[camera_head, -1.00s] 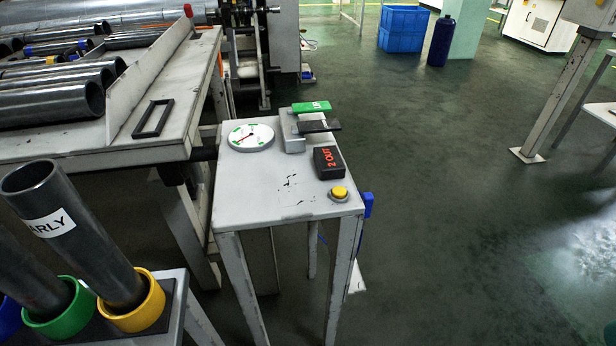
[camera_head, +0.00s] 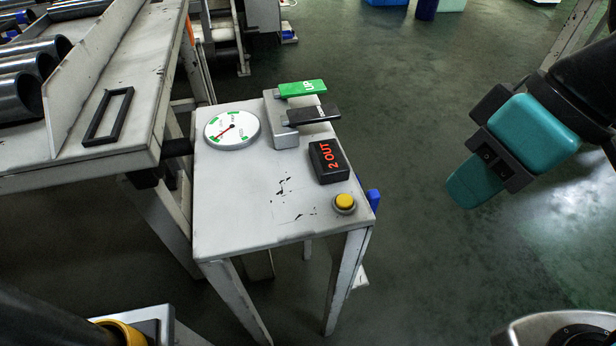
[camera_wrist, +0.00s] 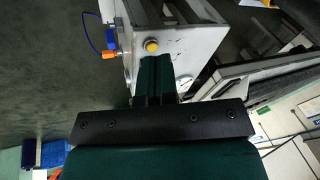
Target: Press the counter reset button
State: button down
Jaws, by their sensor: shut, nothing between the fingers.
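The yellow round button (camera_head: 344,203) sits in a grey collar at the front right corner of the small grey table (camera_head: 240,215). It also shows in the wrist view (camera_wrist: 152,45), just beyond my fingertips. Behind it stands a black counter box (camera_head: 329,161) with red text "2 OUT". My gripper (camera_head: 462,197) is teal with a black bracket, to the right of the table and apart from the button. In the wrist view my two fingers (camera_wrist: 155,62) lie side by side, shut, with nothing held.
A round dial (camera_head: 232,127) and a grey block with a green "UP" lever (camera_head: 302,88) and a black lever (camera_head: 314,114) stand on the table's back half. A workbench (camera_head: 75,165) with tubes is at left. Open floor (camera_head: 440,270) lies to the right.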

jog(key=shift+w, duration=0.4)
jog(key=w+a+f+n+t+h+p, duration=0.5)
jog(key=n+p, duration=0.7)
jog(key=p, duration=0.9)
jog(key=w+a+t+h, duration=0.2)
jog(key=w+a+h, duration=0.2)
jog(key=shift+w+a+h+p, duration=0.35)
jog(key=shift+a+h+p, duration=0.05)
jog(key=shift+f, duration=0.15)
